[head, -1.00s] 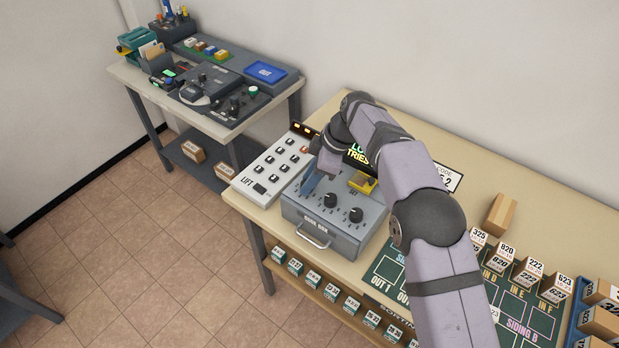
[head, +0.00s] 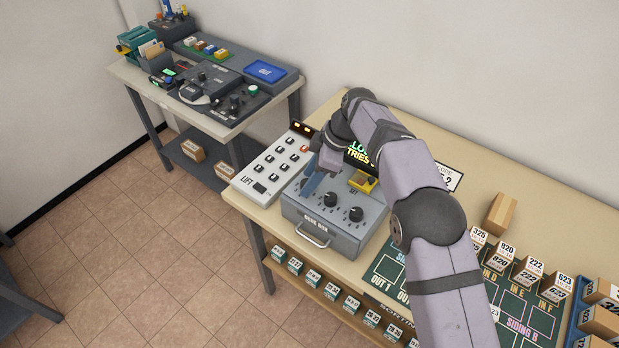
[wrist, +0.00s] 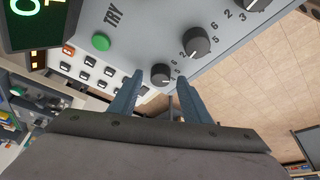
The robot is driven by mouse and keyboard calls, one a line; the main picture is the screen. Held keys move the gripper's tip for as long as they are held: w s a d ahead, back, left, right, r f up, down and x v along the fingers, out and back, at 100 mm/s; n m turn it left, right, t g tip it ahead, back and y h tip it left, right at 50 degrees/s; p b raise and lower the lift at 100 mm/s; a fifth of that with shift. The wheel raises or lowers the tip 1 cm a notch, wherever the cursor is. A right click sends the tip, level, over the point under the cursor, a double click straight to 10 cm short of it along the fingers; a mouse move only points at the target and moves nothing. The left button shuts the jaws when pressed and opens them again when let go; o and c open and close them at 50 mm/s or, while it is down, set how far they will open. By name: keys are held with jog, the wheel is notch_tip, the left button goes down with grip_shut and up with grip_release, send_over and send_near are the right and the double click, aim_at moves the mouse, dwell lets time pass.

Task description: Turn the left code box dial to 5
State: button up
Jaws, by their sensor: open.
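The grey code box (head: 345,240) sits on the bench with a row of dark dials on its top. The middle dial (head: 329,199) and right dial (head: 356,214) show clearly in the head view. The left dial is mostly hidden there by my gripper (head: 311,187), which points down over it. In the wrist view the left dial (wrist: 160,75) lies between the two blue fingertips of my gripper (wrist: 160,82), which are open on either side of it. I cannot tell whether they touch it, or which number it points to.
The lift keypad (head: 275,168) stands close left of the code box. A green TRY button (wrist: 101,42) is on the box near the dials. A display (head: 357,153) stands behind. Several small boxes (head: 528,270) crowd the bench at right.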

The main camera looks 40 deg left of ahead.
jog(key=b+v, duration=0.1)
jog(key=v, duration=0.6)
jog(key=shift+b, duration=0.3)
jog(key=w+d+f+m+t+h, duration=0.15)
jog(key=d+m, duration=0.55)
jog(key=d, duration=0.7)
jog(key=w+d+m+t+h, duration=0.15)
jog(key=d+m, duration=0.45)
jog(key=d, duration=0.8)
jog(key=s+d+f+m, duration=0.3)
jog(key=s+d+m, duration=0.2)
jog(key=s+d, duration=0.3)
jog(key=s+d+f+m+h, duration=0.1)
jog(key=s+d+f+m, duration=0.2)
jog(key=s+d+m, duration=0.3)
jog(key=s+d, duration=0.3)
jog(key=d, duration=0.2)
jog(key=shift+s+d+f+g, duration=0.2)
jog(key=shift+s+f+g, duration=0.1)
jog(key=shift+g, duration=0.1)
